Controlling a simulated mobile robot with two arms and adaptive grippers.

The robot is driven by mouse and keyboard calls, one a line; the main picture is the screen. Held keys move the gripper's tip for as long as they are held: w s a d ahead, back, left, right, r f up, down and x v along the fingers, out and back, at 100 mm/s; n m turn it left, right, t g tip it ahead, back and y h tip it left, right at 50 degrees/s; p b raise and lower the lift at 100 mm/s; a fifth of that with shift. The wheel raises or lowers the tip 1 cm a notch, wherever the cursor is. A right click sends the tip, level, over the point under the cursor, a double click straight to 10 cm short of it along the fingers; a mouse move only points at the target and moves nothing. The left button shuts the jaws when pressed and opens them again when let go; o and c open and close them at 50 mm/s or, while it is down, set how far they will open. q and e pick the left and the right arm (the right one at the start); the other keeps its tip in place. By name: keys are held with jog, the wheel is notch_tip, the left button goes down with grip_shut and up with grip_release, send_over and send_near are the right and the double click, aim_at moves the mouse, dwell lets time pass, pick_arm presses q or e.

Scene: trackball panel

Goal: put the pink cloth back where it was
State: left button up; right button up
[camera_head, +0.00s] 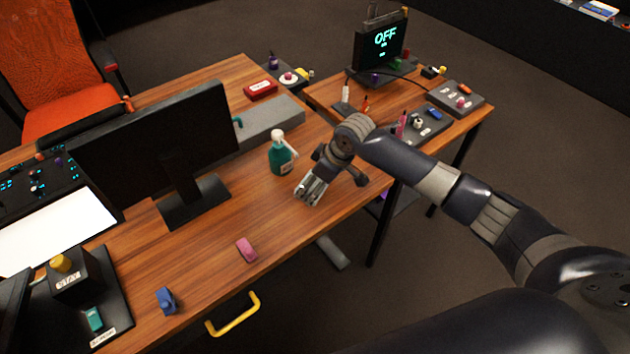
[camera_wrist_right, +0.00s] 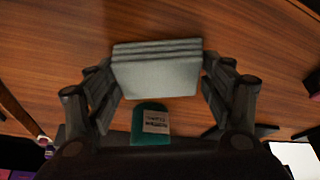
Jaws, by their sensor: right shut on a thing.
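A small pink folded piece (camera_head: 246,249), which looks like the pink cloth, lies on the wooden desk near its front edge. Part of a pink thing (camera_wrist_right: 314,84) also shows at the right edge of the wrist view. My right gripper (camera_head: 308,192) is over the desk, to the upper right of the pink piece and apart from it. In the wrist view, its fingers (camera_wrist_right: 160,88) are shut on a pale grey, layered block that looks like a folded cloth (camera_wrist_right: 157,75). My left gripper is not in view.
A teal spray bottle (camera_head: 280,157) stands close beside my right gripper. A monitor (camera_head: 160,140) and a blue piece (camera_head: 166,300) are to the left. A side table (camera_head: 470,125) with small trays is at the right. Bare desk lies between gripper and pink piece.

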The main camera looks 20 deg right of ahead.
jog(key=o, duration=0.9)
jog(key=shift+f, duration=0.1)
jog(key=shift+o, duration=0.2)
jog(key=v, duration=1.2)
jog(key=shift+r, duration=0.2)
jog(key=shift+a+f, duration=0.1)
